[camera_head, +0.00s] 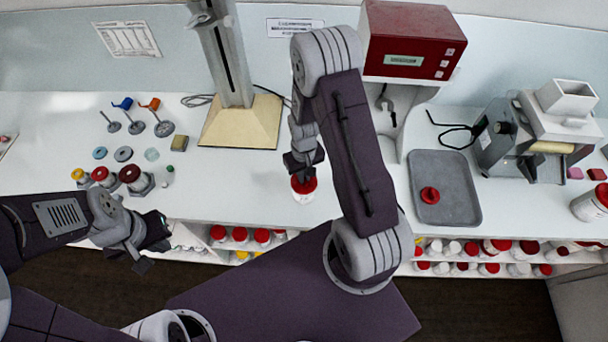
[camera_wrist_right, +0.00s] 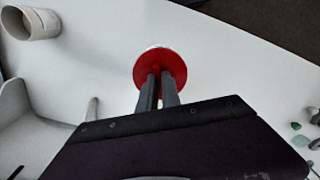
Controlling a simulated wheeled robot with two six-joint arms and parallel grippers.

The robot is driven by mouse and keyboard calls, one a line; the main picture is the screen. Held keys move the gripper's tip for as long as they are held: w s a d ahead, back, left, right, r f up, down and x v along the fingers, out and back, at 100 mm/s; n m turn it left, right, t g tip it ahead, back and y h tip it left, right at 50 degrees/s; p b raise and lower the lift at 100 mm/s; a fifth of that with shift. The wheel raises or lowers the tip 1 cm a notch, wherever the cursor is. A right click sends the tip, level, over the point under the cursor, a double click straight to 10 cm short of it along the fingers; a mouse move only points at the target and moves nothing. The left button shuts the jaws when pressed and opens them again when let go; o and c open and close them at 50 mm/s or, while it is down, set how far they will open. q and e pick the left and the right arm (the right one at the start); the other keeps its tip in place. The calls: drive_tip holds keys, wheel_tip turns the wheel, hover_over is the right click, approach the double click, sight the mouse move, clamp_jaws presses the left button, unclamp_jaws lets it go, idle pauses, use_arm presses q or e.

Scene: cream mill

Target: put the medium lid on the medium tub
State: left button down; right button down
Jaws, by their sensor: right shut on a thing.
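A red lid (camera_head: 304,184) sits at the top of a white tub (camera_head: 304,196) near the counter's front edge. My right gripper (camera_head: 303,174) points down at this lid and is shut on its middle. In the right wrist view the fingers (camera_wrist_right: 158,78) are close together on the red lid (camera_wrist_right: 160,60), with a thin white rim of the tub (camera_wrist_right: 156,47) showing behind it. I cannot tell whether the lid is fully seated. My left gripper (camera_head: 150,246) is open and empty, in front of the counter at the left.
A grey tray (camera_head: 455,170) at the right holds another red lid-like piece (camera_head: 430,195). A red-topped machine (camera_head: 410,45) stands behind it, a mill (camera_head: 540,130) further right. Stamps with yellow and red tops (camera_head: 103,175) stand at the left. A stand's wooden base (camera_head: 240,125) is at the back.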

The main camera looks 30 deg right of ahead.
drive_tip(key=shift+f, duration=0.25)
idle(0.4)
drive_tip(key=c, duration=1)
unclamp_jaws()
drive_tip(key=shift+r, duration=0.15)
wheel_tip(320, 180, up, 4)
drive_tip(key=p, duration=0.4)
drive_tip(key=shift+r, duration=0.25)
drive_tip(key=shift+f, duration=0.1)
clamp_jaws()
idle(0.5)
